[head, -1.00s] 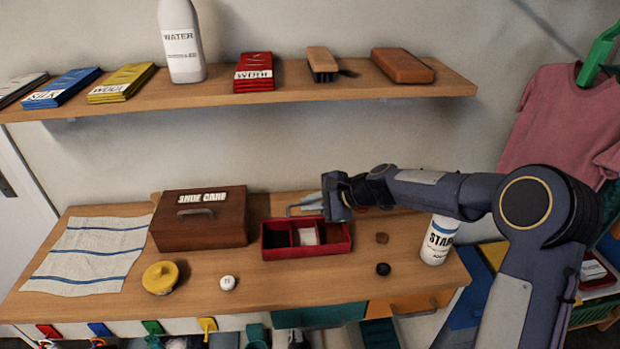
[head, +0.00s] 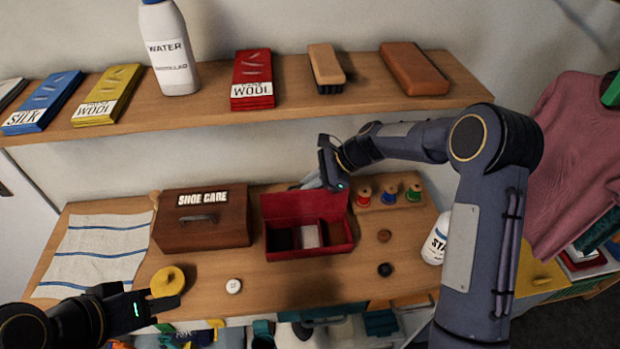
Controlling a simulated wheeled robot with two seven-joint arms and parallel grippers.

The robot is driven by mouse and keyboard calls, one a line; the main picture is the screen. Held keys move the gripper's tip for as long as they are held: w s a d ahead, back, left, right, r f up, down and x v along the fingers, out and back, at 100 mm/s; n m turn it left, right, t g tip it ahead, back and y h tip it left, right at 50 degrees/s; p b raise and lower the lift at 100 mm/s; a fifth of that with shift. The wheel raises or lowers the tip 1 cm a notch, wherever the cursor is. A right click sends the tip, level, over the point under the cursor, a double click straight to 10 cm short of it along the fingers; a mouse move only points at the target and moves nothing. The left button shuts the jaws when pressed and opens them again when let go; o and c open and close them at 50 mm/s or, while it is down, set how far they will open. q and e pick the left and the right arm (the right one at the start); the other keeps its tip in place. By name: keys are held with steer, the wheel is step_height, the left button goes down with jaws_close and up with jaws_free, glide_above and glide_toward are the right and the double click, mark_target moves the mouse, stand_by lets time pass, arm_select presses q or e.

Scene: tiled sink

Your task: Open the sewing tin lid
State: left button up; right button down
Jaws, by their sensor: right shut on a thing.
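The sewing tin (head: 308,252) is a red box with three compartments, dark and pale inside, at the middle of the wooden table. Its red lid (head: 290,207) stands raised behind the compartments, so the inside shows. My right gripper (head: 312,182) is at the lid's upper right edge and is shut on the lid; its fingers partly hide that edge. My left gripper (head: 150,300) is low at the left, beside a yellow round-lidded pot (head: 167,281) and away from the tin. Its jaw gap cannot be made out.
A brown shoe care box (head: 203,235) stands left of the tin. A spool rack (head: 390,198) is close on the right, with two small round items in front of it. A white starch bottle (head: 435,240) stands at the right edge. The shelf (head: 290,112) overhangs behind.

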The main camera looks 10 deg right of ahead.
steer(key=shift+w, duration=0.3)
steer(key=c, duration=1.8)
jaws_free()
steer(key=s+d+r+b, duration=0.1)
steer(key=d+b, duration=0.4)
steer(key=d, duration=0.9)
steer(key=shift+s+r, duration=0.25)
steer(key=shift+r, duration=0.25)
